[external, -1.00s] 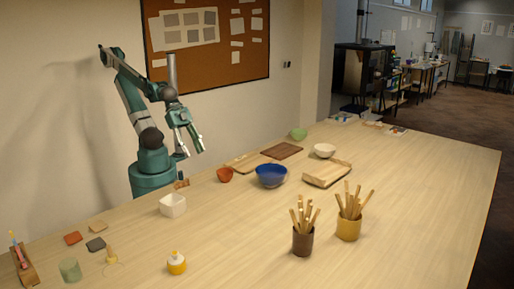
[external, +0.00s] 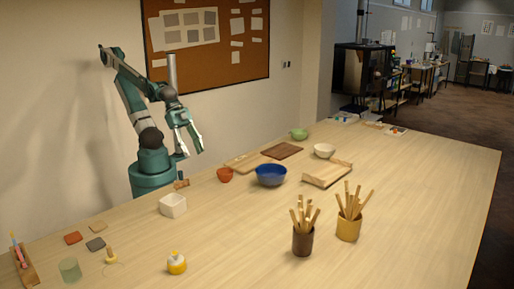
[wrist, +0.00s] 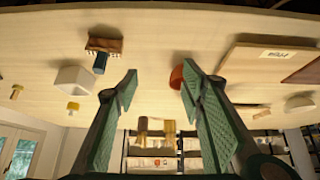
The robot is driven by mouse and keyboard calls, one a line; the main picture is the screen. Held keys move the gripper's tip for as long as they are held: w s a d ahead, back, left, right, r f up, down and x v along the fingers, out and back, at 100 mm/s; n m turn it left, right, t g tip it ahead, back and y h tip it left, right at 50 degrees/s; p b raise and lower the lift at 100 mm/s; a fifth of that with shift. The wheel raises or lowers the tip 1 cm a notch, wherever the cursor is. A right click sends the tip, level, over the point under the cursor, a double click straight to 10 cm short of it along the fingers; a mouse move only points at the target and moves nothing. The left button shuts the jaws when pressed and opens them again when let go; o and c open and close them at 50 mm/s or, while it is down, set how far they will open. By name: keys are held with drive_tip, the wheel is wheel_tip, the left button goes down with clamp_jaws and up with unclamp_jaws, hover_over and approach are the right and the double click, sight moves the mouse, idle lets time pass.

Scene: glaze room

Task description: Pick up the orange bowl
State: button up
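The orange bowl (external: 225,174) is small and reddish-orange. It stands on the wooden table to the left of a larger blue bowl (external: 271,175). My gripper (external: 193,152) hangs above the back of the table, to the left of the orange bowl and higher, not touching it. In the wrist view my gripper (wrist: 160,80) is open, with two green-padded fingers spread apart and nothing between them. The orange bowl (wrist: 176,77) shows there beside the right fingertip, partly hidden by it.
A white square bowl (external: 172,205) stands in front of my arm. Wooden boards (external: 245,162), a dark board (external: 282,150), a cream bowl (external: 324,151) and a green bowl (external: 299,134) lie further right. Two tool-filled cups (external: 303,241) (external: 348,228) stand in front.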

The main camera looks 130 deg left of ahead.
drive_tip(key=shift+o, duration=0.6)
drive_tip(key=o, duration=0.7)
drive_tip(key=shift+c, duration=0.2)
drive_tip(key=shift+r, duration=0.1)
drive_tip(key=w+a+f+m+g+p, duration=0.1)
drive_tip(key=w+a+m+g+p, duration=0.2)
drive_tip(key=w+m+p, duration=0.4)
drive_tip(key=w+a+m+g+h+p, duration=0.1)
drive_tip(key=w+a+m+g+p, duration=0.3)
drive_tip(key=w+m+p, duration=0.3)
drive_tip(key=m+p, duration=0.1)
drive_tip(key=p, duration=0.2)
drive_tip(key=shift+w+a+f+m+p, duration=0.2)
drive_tip(key=shift+f+m+p, duration=0.2)
drive_tip(key=shift+f, duration=0.1)
